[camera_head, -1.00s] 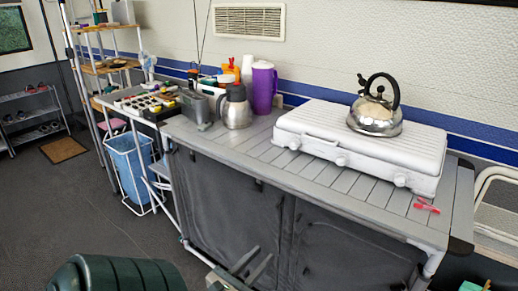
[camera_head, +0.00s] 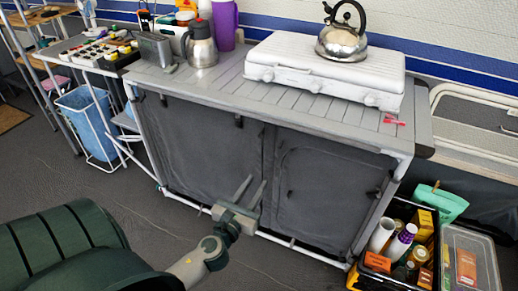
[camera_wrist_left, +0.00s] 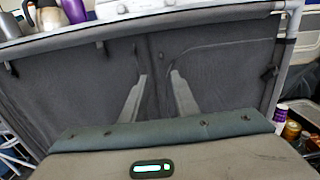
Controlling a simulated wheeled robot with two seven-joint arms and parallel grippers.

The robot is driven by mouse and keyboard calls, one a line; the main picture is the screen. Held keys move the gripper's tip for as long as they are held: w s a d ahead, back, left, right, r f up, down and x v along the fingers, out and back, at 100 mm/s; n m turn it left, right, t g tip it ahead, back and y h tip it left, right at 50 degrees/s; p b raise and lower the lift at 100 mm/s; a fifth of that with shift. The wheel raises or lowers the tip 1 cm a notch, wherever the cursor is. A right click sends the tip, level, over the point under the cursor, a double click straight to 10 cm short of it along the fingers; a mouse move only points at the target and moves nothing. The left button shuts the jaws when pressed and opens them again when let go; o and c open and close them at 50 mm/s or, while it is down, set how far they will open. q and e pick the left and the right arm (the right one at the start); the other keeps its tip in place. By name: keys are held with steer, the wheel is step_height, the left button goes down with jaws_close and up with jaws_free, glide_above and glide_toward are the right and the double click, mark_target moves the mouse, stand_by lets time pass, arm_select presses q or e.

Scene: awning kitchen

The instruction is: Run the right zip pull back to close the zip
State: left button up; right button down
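A grey fabric cupboard (camera_head: 205,150) stands under the counter; its front also shows in the left wrist view (camera_wrist_left: 80,85). Its right panel (camera_head: 320,190) is outlined by a curved zip seam and looks mostly covered. A small dark tab (camera_head: 374,193) sits near the panel's right edge; I cannot tell whether it is the right zip pull. My left gripper (camera_head: 252,184) is open and empty, in front of the cupboard near the seam between the panels. In the left wrist view its fingers (camera_wrist_left: 158,76) point at the fabric, with no visible hold. My right gripper is out of view.
A white stove (camera_head: 325,75) with a kettle (camera_head: 342,42) stands on the counter (camera_head: 215,85). A black crate of groceries (camera_head: 400,240) and a clear lidded box (camera_head: 470,255) stand right of the cupboard. Floor (camera_head: 130,195) in front is clear.

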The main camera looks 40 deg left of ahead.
mark_target(279, 148)
arm_select(q)
steer(key=shift+w+d+f, duration=0.1)
steer(key=shift+w+d, duration=0.05)
steer(key=shift+w, duration=0.05)
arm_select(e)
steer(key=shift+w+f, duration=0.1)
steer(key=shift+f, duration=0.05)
